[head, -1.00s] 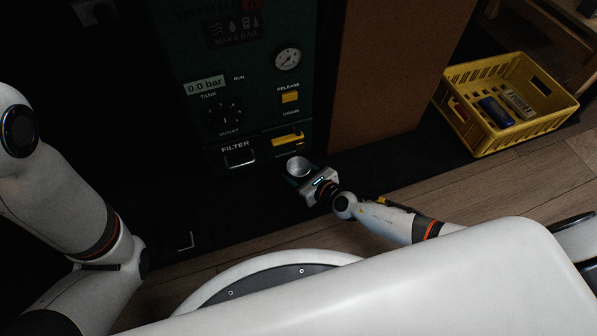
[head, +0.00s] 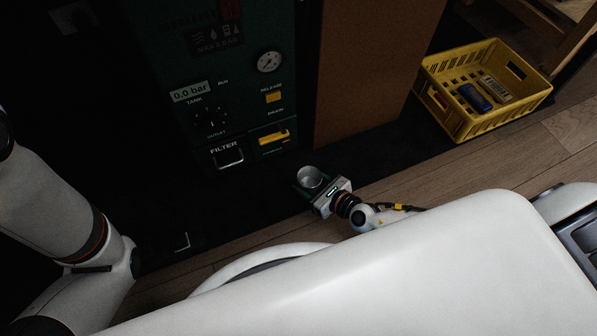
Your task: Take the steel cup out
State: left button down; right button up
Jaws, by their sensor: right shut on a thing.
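The steel cup (head: 311,177) is a small round metal cup with its open top facing up toward the camera. My right gripper (head: 308,184) is shut on the cup, one finger on each side. It holds the cup in front of the green machine (head: 226,60), apart from its lower front.
A brown panel (head: 365,70) stands beside the machine. The dark mat (head: 380,160) is clear between gripper and crate.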

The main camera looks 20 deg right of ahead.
jog(key=shift+s+d+p, duration=0.25)
jog(key=shift+s+d, duration=0.4)
jog(key=shift+s, duration=0.75)
jog(key=shift+s+d+p, duration=0.3)
jog(key=shift+s+d, duration=0.35)
jog(key=shift+s, duration=0.7)
jog(key=shift+s+d+p, duration=0.25)
jog(key=shift+s+d, duration=0.4)
jog(key=shift+s, duration=0.75)
